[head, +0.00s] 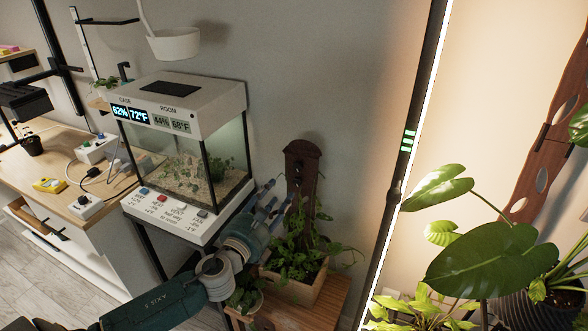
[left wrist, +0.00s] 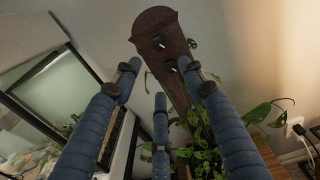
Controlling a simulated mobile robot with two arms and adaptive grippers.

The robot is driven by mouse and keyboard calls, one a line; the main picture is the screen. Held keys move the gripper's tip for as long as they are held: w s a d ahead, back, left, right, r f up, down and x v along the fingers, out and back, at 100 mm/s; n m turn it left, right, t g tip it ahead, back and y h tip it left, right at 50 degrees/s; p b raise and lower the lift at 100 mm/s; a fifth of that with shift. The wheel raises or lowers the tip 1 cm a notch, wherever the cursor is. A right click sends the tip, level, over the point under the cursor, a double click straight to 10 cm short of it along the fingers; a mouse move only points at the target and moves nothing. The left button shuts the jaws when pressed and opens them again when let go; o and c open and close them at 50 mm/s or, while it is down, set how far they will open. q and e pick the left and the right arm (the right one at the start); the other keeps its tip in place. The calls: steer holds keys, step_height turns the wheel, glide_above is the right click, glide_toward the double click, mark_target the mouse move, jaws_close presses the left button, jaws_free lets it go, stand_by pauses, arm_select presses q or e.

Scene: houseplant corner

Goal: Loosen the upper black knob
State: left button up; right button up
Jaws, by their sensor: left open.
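A dark brown wooden post (head: 302,160) rises from a planter box in the head view. In the left wrist view the post (left wrist: 166,24) leans across the upper middle. The upper black knob (left wrist: 158,42) sits near its top, with a lower black knob (left wrist: 172,64) beneath it. My left gripper (head: 275,195) is open and empty, in front of and to the left of the post. In the wrist view its blue fingers (left wrist: 160,85) are spread below the upper knob, apart from it. My right gripper is not in view.
A glass terrarium (head: 190,160) on a stand is close left of my left gripper. Leafy plants fill the wooden planter (head: 297,284) around the post's foot. A lit vertical light strip (head: 408,150) stands to the right, with large-leaved plants (head: 487,262) beyond. Bare wall lies above the post.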

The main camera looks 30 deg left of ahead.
mark_target(296, 169)
arm_select(q)
steer(key=shift+m, duration=0.5)
steer(key=w, duration=0.3)
steer(key=w+p, duration=0.1)
steer(key=w, duration=0.3)
steer(key=w+r, duration=0.1)
steer(key=w, duration=0.3)
steer(key=shift+a+r, duration=0.1)
steer(key=shift+s, duration=0.1)
jaws_close()
